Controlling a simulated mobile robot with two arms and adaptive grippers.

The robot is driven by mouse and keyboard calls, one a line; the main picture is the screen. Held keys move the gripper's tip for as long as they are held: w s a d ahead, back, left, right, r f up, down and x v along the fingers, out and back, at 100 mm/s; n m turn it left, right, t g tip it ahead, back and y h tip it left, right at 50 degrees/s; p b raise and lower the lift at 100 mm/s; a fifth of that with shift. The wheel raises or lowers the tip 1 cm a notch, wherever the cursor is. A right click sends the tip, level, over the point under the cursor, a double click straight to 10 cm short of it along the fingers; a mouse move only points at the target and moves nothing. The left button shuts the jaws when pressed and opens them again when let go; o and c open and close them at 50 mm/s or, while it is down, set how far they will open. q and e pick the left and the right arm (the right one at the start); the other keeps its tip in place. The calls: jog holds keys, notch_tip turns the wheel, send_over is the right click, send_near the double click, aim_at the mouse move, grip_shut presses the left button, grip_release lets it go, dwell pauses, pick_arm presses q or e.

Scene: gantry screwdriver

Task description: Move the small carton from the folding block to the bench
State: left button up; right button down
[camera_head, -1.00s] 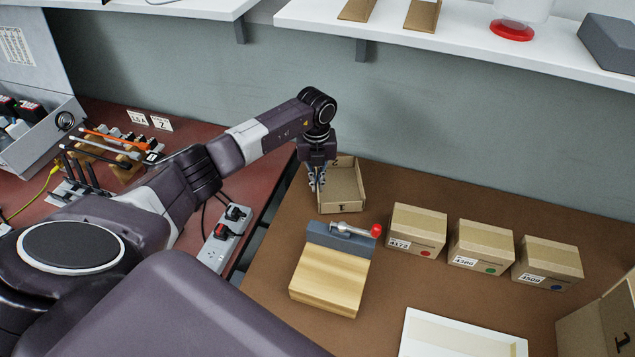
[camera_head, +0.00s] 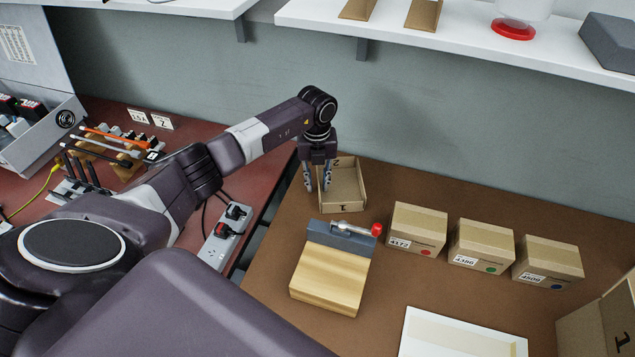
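The folding block (camera_head: 332,278) is a pale wooden block with a grey back plate and a red-tipped clamp (camera_head: 357,229); no carton lies on it. A small open cardboard carton (camera_head: 345,187), marked 1 and 2, sits on the brown bench (camera_head: 410,285) just behind the block. My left gripper (camera_head: 317,188) points down at the carton's left side. Its fingers are open and apart, seemingly on either side of the left wall; whether they touch it I cannot tell. My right gripper is not in view.
Three closed labelled boxes stand in a row: one with a red dot (camera_head: 417,230), one with green (camera_head: 481,246), one with blue (camera_head: 547,263). A white sheet (camera_head: 462,335) lies in front. A larger carton (camera_head: 605,322) stands at right. A shelf (camera_head: 460,40) overhangs behind.

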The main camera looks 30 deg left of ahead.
pick_arm(q)
notch_tip(320, 180, up, 12)
jog(key=b, duration=0.2)
jog(key=shift+f, duration=0.15)
jog(key=shift+a, duration=0.1)
dwell(0.4)
